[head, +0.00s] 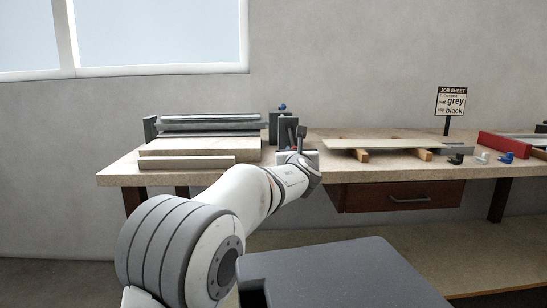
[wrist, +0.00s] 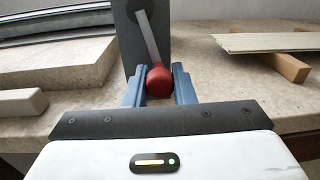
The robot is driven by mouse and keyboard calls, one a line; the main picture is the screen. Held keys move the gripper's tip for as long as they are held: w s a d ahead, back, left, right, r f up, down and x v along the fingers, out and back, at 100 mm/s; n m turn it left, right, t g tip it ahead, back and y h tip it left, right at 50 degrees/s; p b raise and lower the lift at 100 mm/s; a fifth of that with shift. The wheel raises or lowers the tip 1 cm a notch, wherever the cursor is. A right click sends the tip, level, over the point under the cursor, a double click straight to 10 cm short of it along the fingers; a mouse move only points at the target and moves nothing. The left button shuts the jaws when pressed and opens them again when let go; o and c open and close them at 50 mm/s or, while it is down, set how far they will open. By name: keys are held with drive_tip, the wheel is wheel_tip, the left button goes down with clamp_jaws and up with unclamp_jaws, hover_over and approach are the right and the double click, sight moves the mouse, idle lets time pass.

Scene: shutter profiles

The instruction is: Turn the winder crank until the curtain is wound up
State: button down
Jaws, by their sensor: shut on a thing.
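The winder (wrist: 136,38) is a dark grey upright plate with a light metal crank arm (wrist: 148,36) on its face. The crank ends in a round red knob (wrist: 160,80) at its lower end. My gripper (wrist: 160,82) is shut on the red knob, with a blue finger on each side of it. In the head view my gripper (head: 292,152) is at the winder, and my own wrist hides most of the crank. The curtain (head: 208,122) shows as grey slats lying between end brackets to the left of the winder.
A job sheet sign (head: 451,102) stands at the back right. A pale panel (head: 385,142) lies on wooden blocks (head: 361,155). Small coloured clips (head: 506,157) and a red bin (head: 504,145) are at the right. A light bar (head: 187,162) lies along the front edge.

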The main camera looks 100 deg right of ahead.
drive_tip(key=shift+s+r+n+b, duration=0.3)
drive_tip(key=shift+n+b, duration=0.25)
drive_tip(key=shift+n, duration=0.15)
drive_tip(key=shift+r, duration=0.15)
drive_tip(key=shift+r+n, duration=0.1)
drive_tip(key=shift+n, duration=0.2)
drive_tip(key=c, duration=1.5)
unclamp_jaws()
drive_tip(key=shift+w, duration=0.1)
drive_tip(key=o, duration=0.3)
drive_tip(key=shift+f, duration=0.2)
drive_tip(key=shift+a+f, duration=0.1)
drive_tip(key=shift+a, duration=0.35)
drive_tip(key=v, duration=0.7)
